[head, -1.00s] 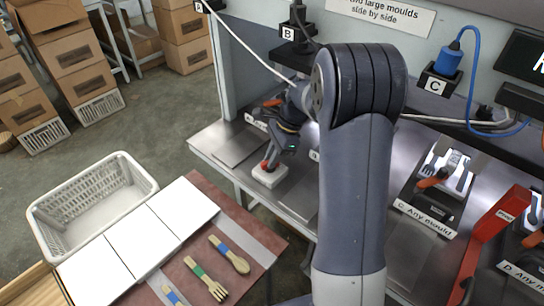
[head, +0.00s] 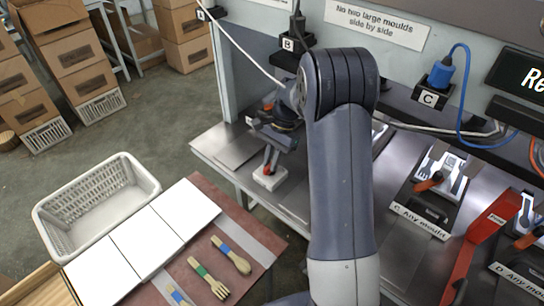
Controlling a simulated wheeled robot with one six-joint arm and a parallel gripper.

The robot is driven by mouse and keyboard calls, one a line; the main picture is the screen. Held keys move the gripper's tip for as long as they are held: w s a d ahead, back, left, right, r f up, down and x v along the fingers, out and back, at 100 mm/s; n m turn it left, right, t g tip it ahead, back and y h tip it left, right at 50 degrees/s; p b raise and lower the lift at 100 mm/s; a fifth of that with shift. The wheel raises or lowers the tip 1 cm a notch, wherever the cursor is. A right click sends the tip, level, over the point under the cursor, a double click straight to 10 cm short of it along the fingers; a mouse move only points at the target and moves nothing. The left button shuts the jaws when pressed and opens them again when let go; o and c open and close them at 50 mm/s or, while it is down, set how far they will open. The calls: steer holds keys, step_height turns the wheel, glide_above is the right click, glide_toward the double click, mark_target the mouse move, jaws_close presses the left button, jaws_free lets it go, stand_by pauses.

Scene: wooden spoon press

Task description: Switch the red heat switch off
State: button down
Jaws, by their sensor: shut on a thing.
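The heat switch is a small white box (head: 270,180) with a red lever (head: 267,169) on top, at the left front of the steel bench in the head view. My gripper (head: 269,160) points down at the red lever from above, with its fingertips at the lever. It is shut on the lever, as far as the small view shows. The fingers partly hide the lever, so I cannot tell which way it is set.
My arm hides the middle of the bench. A mould station marked C (head: 431,200) and a red block (head: 474,250) stand to the right. White cables cross behind the arm. A white basket (head: 97,205) and wooden cutlery (head: 209,278) are at the lower left.

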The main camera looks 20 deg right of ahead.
steer(key=n+h, duration=0.1)
steer(key=n, duration=0.2)
steer(key=n+g+p, duration=0.1)
steer(key=n, duration=0.1)
steer(key=shift+w+a+n+h, duration=0.1)
steer(key=shift+a+n+h, duration=0.05)
steer(key=shift+n+h, duration=0.25)
stand_by(0.4)
steer(key=c, duration=1.4)
jaws_free()
steer(key=v, duration=0.7)
steer(key=shift+w+r+b, duration=0.2)
steer(key=shift+b, duration=0.1)
steer(key=shift+f, duration=0.1)
